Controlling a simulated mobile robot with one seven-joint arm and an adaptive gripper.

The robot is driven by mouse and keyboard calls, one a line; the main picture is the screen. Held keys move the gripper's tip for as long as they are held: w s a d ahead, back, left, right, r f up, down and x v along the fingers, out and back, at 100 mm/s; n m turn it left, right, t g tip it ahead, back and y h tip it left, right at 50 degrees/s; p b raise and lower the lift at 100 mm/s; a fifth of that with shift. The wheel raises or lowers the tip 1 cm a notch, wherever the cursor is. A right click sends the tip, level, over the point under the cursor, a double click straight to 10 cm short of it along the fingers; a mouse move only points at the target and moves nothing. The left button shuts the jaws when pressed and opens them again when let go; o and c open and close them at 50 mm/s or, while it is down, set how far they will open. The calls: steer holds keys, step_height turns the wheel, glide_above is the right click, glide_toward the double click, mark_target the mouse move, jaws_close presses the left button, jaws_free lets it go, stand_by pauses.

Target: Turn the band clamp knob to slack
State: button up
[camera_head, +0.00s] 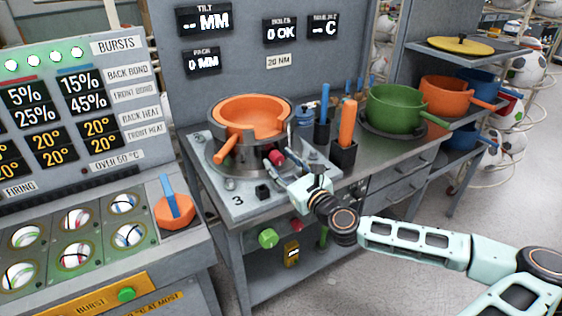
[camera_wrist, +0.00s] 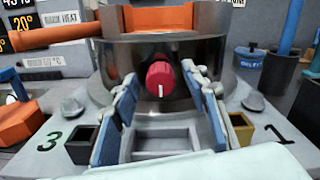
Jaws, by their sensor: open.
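The band clamp knob (camera_wrist: 160,79) is red with a white pointer line, on the front of a steel band around the press. In the wrist view its line points straight down. In the head view the knob (camera_head: 277,158) shows just past my gripper (camera_head: 279,173). My gripper (camera_wrist: 161,90) is open, with one blue-padded finger on each side of the knob and visible gaps between the pads and the knob. Whether the fingertips reach alongside the knob or stop short of it is hard to tell. An orange pan (camera_head: 253,112) sits inside the band.
The press plate (camera_head: 240,204) is marked 3 and 1 and carries bolts and small square sockets. A black holder (camera_head: 343,155) with an orange handle stands to the right. A green pot (camera_head: 393,110) is farther right. The control console (camera_head: 75,100) stands left.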

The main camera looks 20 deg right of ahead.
jaws_close()
stand_by(0.3)
steer(key=shift+n, duration=0.3)
steer(key=n+b, duration=0.1)
steer(key=n, duration=0.3)
steer(key=shift+f, duration=0.1)
steer(key=n+b, duration=0.1)
steer(key=n, duration=0.3)
steer(key=shift+n, duration=0.3)
steer(key=n+b, duration=0.1)
steer(key=n, duration=0.3)
steer(key=shift+a, duration=0.1)
steer(key=n, duration=0.4)
steer(key=shift+b, duration=0.3)
steer(key=shift+n, duration=0.5)
